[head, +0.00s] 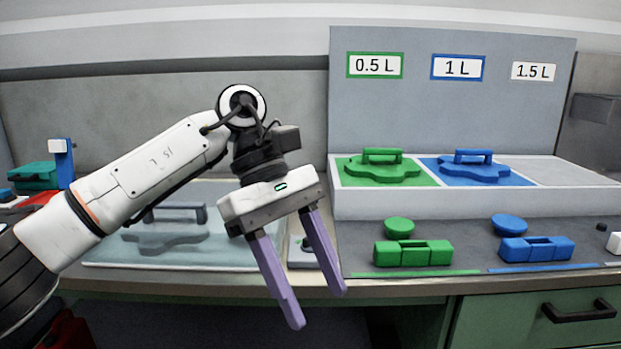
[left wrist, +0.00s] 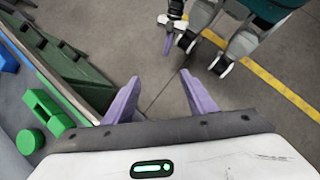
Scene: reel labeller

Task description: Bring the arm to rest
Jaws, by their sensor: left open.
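My left arm (head: 130,180) comes in from the left and is raised over the front of the bench. Its gripper (head: 318,308) is open and empty, with two purple fingers pointing down, apart, in front of the bench edge. In the left wrist view the same gripper (left wrist: 160,78) has nothing between its fingers, only grey floor beyond. What looks like my right gripper (left wrist: 169,42) shows small at the top of that view as a purple finger; its opening cannot be made out. It does not show in the head view.
A grey board with 0.5 L, 1 L and 1.5 L labels stands behind a tray (head: 450,205) holding a green handled piece (head: 382,168) and a blue one (head: 472,170). Green (head: 412,252) and blue (head: 536,249) blocks lie in front. A translucent panel (head: 110,250) is behind my arm.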

